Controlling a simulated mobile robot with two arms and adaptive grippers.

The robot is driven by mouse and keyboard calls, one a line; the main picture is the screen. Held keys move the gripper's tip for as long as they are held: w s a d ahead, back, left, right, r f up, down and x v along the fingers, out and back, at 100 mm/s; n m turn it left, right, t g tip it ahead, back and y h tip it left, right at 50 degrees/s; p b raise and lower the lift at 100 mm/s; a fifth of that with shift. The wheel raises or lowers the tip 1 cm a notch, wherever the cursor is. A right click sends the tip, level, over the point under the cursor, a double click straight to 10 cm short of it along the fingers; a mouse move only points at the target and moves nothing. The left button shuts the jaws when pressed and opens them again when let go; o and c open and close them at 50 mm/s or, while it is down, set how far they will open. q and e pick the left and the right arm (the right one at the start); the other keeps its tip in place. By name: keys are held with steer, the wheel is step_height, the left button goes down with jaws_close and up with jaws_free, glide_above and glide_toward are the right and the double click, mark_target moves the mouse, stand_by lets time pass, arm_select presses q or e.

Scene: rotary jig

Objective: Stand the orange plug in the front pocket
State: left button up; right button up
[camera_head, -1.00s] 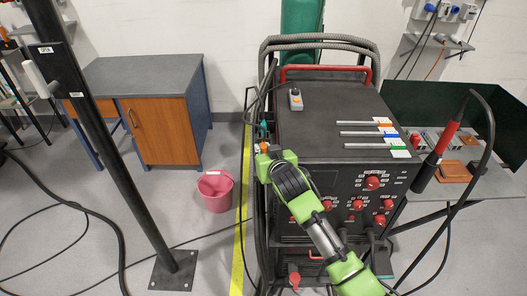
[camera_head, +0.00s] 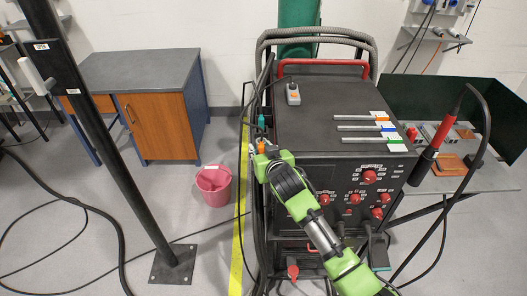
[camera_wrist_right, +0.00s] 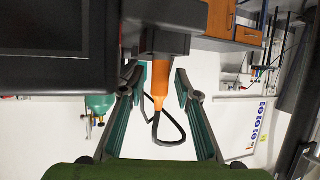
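The orange plug (camera_wrist_right: 160,78) is a tapered piece with a black cable loop at its thin end, in the right wrist view. Its thick end meets a dark grey block (camera_wrist_right: 168,38); I cannot tell whether this is the front pocket. My right gripper (camera_wrist_right: 157,82) has its fingers apart, one on each side of the plug, with gaps visible on both sides. In the head view, the right gripper (camera_head: 260,147) is at the left side of the black machine, by a small orange patch. My left gripper is not in view.
A pink bucket (camera_head: 213,185) stands left on the floor, by a wooden cabinet (camera_head: 165,128). A dark post (camera_head: 110,145) rises nearer the camera.

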steer(key=shift+s+d+r, duration=0.1)
steer(key=shift+s+r, duration=0.15)
steer(key=shift+s, duration=0.25)
steer(key=b+v, duration=0.1)
steer(key=v, duration=1)
steer(key=shift+b, duration=0.4)
steer(key=s+d+f+g+h, duration=0.1)
steer(key=s+d+f+g, duration=0.15)
steer(key=f, duration=1.15)
steer(key=s+d+f+g+h, duration=0.1)
steer(key=s+d+f+g, duration=0.2)
steer(key=f, duration=1.2)
steer(key=s+d+f+g, duration=0.1)
steer(key=s+d+f, duration=0.3)
steer(key=s+f, duration=0.45)
steer(key=s+d+f+g, duration=0.1)
steer(key=s+d+f, duration=0.2)
steer(key=s+f, duration=0.6)
steer(key=s+d+f+g, duration=0.1)
steer(key=s+f, duration=0.3)
steer(key=s, duration=0.5)
steer(key=s+d+f+g+h, duration=0.1)
steer(key=s+d+f, duration=0.3)
steer(key=s, duration=0.6)
steer(key=s+d+f+g, duration=0.2)
steer(key=s+f, duration=0.3)
steer(key=s, duration=0.5)
steer(key=shift+d+f+m, duration=0.3)
steer(key=shift+d+f, duration=0.05)
steer(key=shift+d, duration=0.25)
